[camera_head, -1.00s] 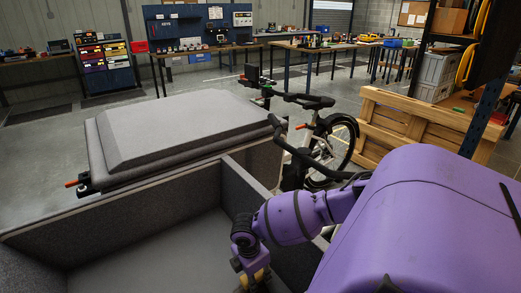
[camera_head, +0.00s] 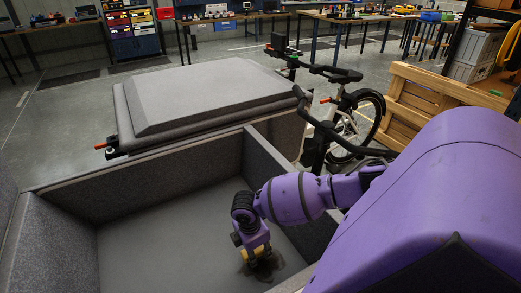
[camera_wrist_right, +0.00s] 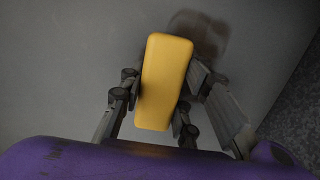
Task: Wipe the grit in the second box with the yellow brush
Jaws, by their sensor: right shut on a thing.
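The yellow brush (camera_wrist_right: 166,80) is held between the fingers of my right gripper (camera_wrist_right: 160,95), which is shut on it. In the head view the right gripper (camera_head: 257,252) reaches down into the open grey box (camera_head: 165,235), with a bit of the yellow brush (camera_head: 262,250) showing at its tip. A dark patch of grit (camera_head: 268,266) lies on the box floor around and beside the brush. It also shows in the wrist view as a brownish smudge (camera_wrist_right: 205,32) at the brush's far end. I cannot tell whether the bristles touch the floor. The left gripper is not in view.
The box has grey felt-like walls, with one wall (camera_head: 268,165) close to my right arm. A second box with a padded grey lid (camera_head: 205,95) stands behind it. A bike (camera_head: 345,115) and a wooden crate (camera_head: 425,105) are at the right. Workbenches line the back.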

